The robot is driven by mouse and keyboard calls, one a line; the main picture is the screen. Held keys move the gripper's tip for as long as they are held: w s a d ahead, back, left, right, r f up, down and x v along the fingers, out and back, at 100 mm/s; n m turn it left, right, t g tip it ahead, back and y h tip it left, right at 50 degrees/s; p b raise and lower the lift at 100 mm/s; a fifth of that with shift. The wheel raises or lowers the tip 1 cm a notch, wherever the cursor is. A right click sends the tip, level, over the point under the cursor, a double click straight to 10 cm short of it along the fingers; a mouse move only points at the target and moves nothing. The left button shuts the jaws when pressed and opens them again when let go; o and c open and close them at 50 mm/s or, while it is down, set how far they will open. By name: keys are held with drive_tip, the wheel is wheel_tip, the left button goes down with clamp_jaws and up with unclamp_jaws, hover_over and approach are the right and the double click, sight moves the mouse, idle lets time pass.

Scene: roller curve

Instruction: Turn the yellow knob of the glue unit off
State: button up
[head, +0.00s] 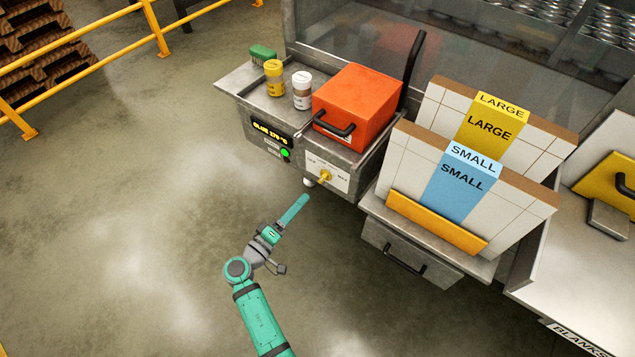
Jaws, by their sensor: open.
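The yellow knob (325,176) sits on a white label plate on the front of the glue unit (262,165), which is a grey metal bench box. Its exact pointing direction is too small to read. Left of it, a display (272,133) reads "GLUE 170 °C", with a lit green button (285,153) below. My gripper (297,206) is in front of and below the knob, apart from it, with its teal fingers pointing up and right toward the unit. It is open and nothing shows in it. The fingers overlap in this view, so the gap is hidden.
An orange box (354,106) with a black handle, two jars and a green brush (263,53) stand on the unit. To the right is a rack with LARGE (489,124) and SMALL (462,176) boards, above a drawer (412,255). The floor at left is clear up to yellow railings.

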sight(320, 180)
drive_tip(key=x, duration=1)
drive_tip(key=shift+w+d+r, duration=0.15)
drive_tip(key=shift+w+r, duration=0.15)
drive_tip(key=shift+w, duration=0.1)
drive_tip(key=c, duration=1.1)
